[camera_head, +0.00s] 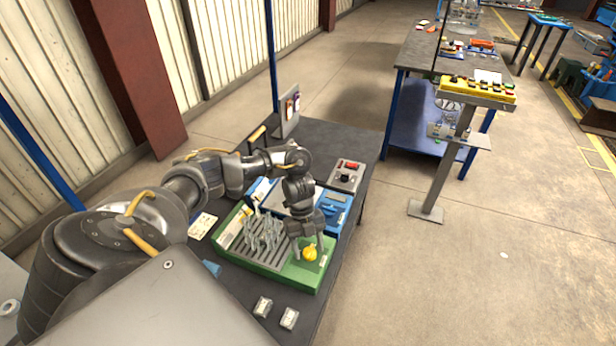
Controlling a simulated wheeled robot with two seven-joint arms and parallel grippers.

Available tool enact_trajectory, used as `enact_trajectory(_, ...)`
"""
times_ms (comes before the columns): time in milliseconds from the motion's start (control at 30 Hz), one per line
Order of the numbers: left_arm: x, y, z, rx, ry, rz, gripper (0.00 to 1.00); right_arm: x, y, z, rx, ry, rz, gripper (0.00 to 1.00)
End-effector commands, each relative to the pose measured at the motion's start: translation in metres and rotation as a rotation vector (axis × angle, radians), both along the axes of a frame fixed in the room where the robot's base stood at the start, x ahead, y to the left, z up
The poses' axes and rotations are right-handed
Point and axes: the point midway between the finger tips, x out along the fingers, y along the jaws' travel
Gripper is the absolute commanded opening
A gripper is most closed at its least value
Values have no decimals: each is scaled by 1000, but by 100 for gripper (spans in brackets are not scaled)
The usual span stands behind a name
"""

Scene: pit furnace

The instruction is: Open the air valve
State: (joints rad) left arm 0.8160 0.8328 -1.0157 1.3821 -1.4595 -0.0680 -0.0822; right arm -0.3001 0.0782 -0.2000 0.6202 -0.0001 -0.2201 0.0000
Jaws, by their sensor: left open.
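A green box-like unit (308,275) with a grey slatted top stands on the dark table. A round yellow knob (310,253) sits at its right end and looks like the air valve. My left gripper (309,246) points down over this knob. Its fingers are apart, one on each side of the knob. Whether they touch it is too small to tell. Several grey upright levers or pegs (263,238) stand on the slatted top, left of the gripper. My right gripper is not in view.
A blue case (331,212) and a grey box with a black knob (345,177) lie behind the green unit. Two small white blocks (276,313) are near the front.

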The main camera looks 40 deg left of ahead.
Motion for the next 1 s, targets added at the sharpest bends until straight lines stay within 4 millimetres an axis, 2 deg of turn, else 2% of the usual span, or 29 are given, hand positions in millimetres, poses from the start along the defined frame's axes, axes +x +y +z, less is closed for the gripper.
enact_trajectory(500, 15, 31, 82, 2, -3, 1, 57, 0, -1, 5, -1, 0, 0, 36)
enact_trajectory(700, 17, 36, 96, 1, 0, 1, 57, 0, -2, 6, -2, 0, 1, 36)
enact_trajectory(1000, 17, 37, 98, 0, 2, 1, 57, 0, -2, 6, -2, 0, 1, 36)
